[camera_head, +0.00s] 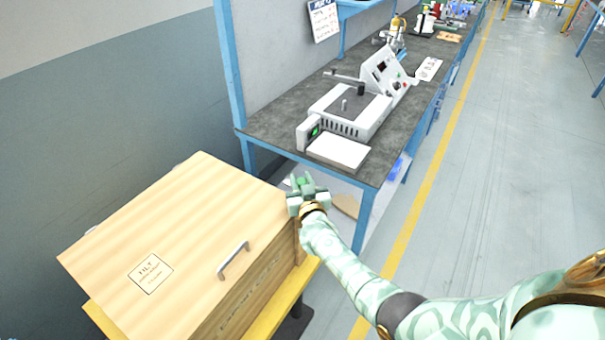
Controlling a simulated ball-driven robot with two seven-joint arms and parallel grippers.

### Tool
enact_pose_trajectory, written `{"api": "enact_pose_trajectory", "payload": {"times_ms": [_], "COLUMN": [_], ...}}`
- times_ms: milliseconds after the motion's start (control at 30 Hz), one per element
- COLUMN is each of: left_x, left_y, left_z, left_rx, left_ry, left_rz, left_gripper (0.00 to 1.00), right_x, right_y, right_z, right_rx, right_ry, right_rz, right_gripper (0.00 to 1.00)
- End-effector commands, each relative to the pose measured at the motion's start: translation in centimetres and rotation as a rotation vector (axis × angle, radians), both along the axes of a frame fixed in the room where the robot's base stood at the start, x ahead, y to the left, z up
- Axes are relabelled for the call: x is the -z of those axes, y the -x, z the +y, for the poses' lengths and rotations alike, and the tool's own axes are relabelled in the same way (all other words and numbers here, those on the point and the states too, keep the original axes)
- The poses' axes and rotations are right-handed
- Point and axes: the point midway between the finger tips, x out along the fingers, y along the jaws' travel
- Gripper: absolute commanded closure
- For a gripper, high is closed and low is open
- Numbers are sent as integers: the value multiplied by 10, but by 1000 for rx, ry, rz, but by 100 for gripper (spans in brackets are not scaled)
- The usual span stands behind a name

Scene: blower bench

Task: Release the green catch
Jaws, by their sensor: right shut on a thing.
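A wooden box (185,235) with a closed lid stands at the lower left. My right gripper (302,182) is at the box's far right corner, with its fingers pointing away from me. It is shut on a small brighter green piece, which looks like the green catch; the fingers hide most of it. I cannot tell how the catch sits on the box. My left gripper is not in view.
A metal handle (233,260) and a paper label (150,273) are on the lid. A yellow stand (262,329) carries the box. Beyond it, a blue-framed workbench (270,124) holds a white device (350,112) with a green-lit switch. Open floor lies to the right.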

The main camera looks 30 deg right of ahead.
Motion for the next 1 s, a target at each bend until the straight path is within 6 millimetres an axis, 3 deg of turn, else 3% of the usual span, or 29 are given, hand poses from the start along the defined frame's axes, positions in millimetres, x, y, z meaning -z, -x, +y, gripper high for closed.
{"api": "enact_pose_trajectory", "payload": {"times_ms": [333,367,433,767,867,1000], "left_x": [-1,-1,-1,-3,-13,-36], "left_y": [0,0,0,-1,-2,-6], "left_z": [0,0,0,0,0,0], "left_rx": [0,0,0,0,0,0], "left_ry": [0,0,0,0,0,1], "left_rz": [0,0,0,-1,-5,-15], "left_gripper": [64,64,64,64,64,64], "right_x": [-1,-1,-1,-1,-4,-7], "right_y": [-1,-1,-1,2,13,43], "right_z": [0,0,0,1,4,12], "right_rx": [27,27,26,25,24,24], "right_ry": [0,1,1,1,1,0], "right_rz": [-4,-4,-4,-2,-1,0], "right_gripper": [94,68,50,50,50,50]}}
